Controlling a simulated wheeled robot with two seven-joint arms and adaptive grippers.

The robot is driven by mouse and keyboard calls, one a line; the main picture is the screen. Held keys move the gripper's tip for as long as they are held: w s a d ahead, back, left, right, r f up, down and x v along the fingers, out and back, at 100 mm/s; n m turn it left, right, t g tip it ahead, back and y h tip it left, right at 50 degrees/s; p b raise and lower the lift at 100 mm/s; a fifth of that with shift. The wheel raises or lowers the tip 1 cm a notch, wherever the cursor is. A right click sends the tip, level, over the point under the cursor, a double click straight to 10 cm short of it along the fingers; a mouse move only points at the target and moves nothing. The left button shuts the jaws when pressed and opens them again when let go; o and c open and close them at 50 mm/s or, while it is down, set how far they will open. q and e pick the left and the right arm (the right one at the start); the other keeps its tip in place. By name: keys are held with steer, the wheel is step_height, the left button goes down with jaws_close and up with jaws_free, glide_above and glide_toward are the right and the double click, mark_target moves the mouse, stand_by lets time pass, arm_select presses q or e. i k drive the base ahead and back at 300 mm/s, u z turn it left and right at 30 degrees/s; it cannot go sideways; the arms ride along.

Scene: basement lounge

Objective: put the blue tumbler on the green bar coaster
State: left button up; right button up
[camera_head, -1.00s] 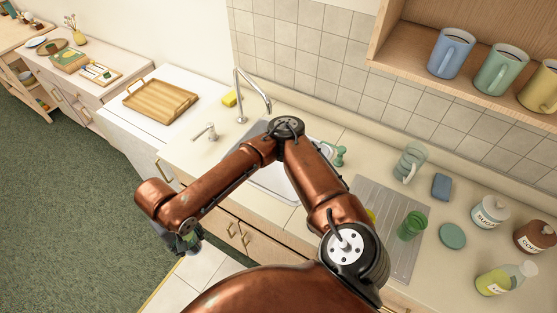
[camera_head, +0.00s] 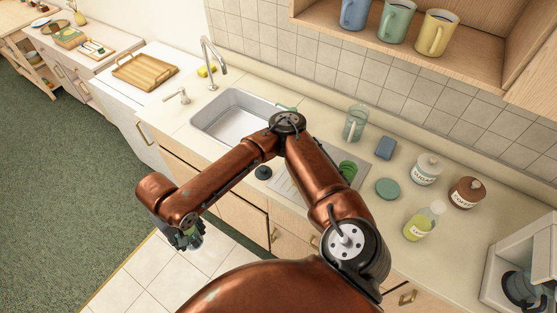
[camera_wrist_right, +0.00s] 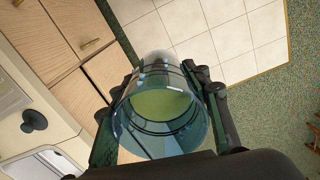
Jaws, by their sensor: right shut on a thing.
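My right gripper (camera_head: 183,238) hangs over the floor in front of the counter, shut on a see-through bluish tumbler (camera_head: 195,240). In the right wrist view the tumbler (camera_wrist_right: 160,122) sits between both fingers, with a yellow-green tint showing inside it. The green bar coaster (camera_head: 387,188) is a flat round disc lying bare on the counter, right of the drainboard and well away from the gripper. My left gripper is not in view.
A green tumbler (camera_head: 347,169) stands on the drainboard (camera_head: 357,177), partly behind my arm. The sink (camera_head: 235,118) is left.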

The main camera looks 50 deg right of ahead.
mark_target(388, 188)
steer(key=k, duration=0.8)
steer(key=z, duration=1.1)
steer(key=i, duration=0.15)
steer(key=z, duration=0.2)
